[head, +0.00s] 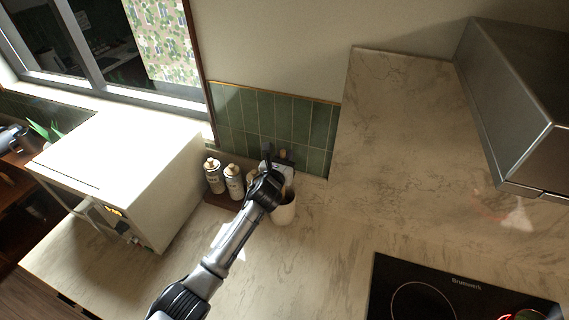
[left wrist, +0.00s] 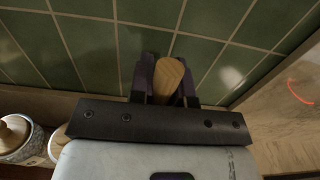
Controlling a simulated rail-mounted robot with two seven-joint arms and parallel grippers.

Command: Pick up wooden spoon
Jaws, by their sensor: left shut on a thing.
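The wooden spoon (left wrist: 168,78) shows in the left wrist view as a pale wooden end between the two dark fingers of my left gripper (left wrist: 160,80). The gripper is shut on it, in front of the green tiles. In the head view my left gripper (head: 276,158) is above a white cup-like holder (head: 285,212) at the back of the counter. The rest of the spoon is hidden by my gripper and arm, so I cannot tell how much of it is inside the holder. My right gripper does not show.
Canisters with wooden lids (head: 233,180) stand on a dark tray left of the holder. A white microwave (head: 125,170) is further left. A black cooktop (head: 440,292) lies at lower right, and a range hood (head: 520,105) juts out above. The counter's middle is clear.

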